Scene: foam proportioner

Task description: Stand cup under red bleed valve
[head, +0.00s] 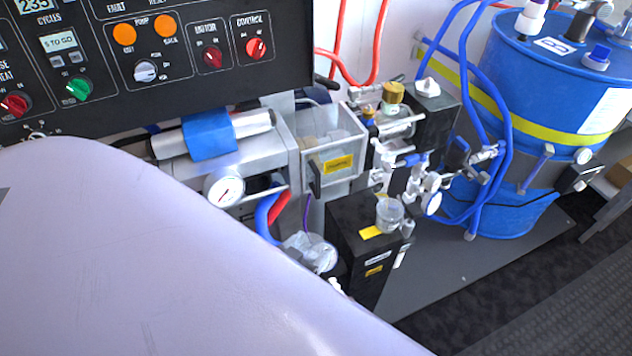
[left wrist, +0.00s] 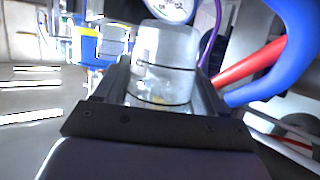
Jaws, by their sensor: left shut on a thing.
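A clear cup (left wrist: 165,62) stands between the dark fingers of my left gripper (left wrist: 162,85) in the left wrist view, and the gripper is shut on it. In the head view the clear cup (head: 308,250) shows low in the middle, below the blue and red hoses. My left arm hides most of the gripper there. I cannot make out the red bleed valve for certain. My right gripper is not in view.
A black box (head: 355,232) with a small clear jar (head: 389,211) on top stands just right of the cup. A pressure gauge (head: 223,188) and a red hose (head: 278,207) are close above. A blue drum (head: 530,110) stands at the right. Grey floor is free in front of it.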

